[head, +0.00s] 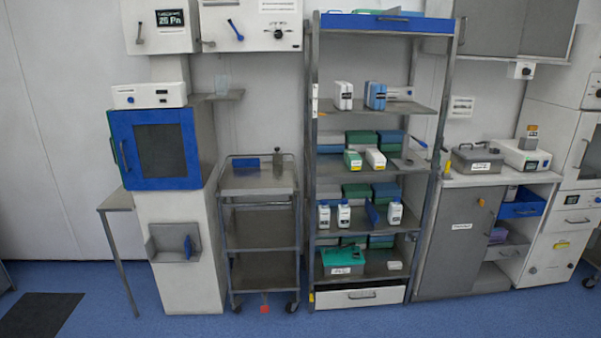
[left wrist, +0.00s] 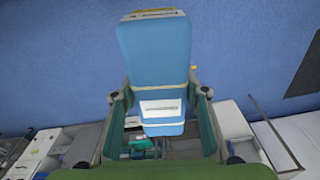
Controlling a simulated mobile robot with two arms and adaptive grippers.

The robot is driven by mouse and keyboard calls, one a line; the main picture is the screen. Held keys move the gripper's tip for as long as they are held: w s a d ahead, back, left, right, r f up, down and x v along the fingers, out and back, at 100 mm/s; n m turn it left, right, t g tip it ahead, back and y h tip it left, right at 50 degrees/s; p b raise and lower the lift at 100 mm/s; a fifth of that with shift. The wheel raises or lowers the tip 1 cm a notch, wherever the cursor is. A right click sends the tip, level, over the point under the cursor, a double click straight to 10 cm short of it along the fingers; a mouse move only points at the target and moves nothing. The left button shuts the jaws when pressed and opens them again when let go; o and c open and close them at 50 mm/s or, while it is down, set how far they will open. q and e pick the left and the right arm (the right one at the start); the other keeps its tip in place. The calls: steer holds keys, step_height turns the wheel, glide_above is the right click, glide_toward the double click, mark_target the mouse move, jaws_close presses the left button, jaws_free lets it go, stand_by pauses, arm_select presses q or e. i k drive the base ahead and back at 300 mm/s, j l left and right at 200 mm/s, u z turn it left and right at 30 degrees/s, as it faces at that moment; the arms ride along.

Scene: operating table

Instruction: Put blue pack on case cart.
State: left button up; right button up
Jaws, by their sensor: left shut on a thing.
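The blue pack (left wrist: 155,65) shows large in the left wrist view, with pale bands and a white label on its lower part. My left gripper (left wrist: 158,100) is shut on it, one finger on each side. Neither gripper nor the held pack shows in the head view. A three-level metal trolley (head: 258,183), which looks like the case cart, stands left of the tall shelf rack in the head view. A small blue item (head: 252,163) and a dark bottle-like item (head: 278,159) are at the back of its top. Its two lower shelves look bare.
The tall rack (head: 428,165) holds boxes, bottles and a green case (head: 342,260). A white cabinet with a blue-framed door (head: 160,149) stands left of the trolley, with a narrow side table (head: 117,200). Blue floor (head: 190,325) is clear in front.

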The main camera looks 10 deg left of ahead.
mark_target(248, 179)
steer(key=i+l+u, duration=0.1)
steer(key=i, duration=1.75)
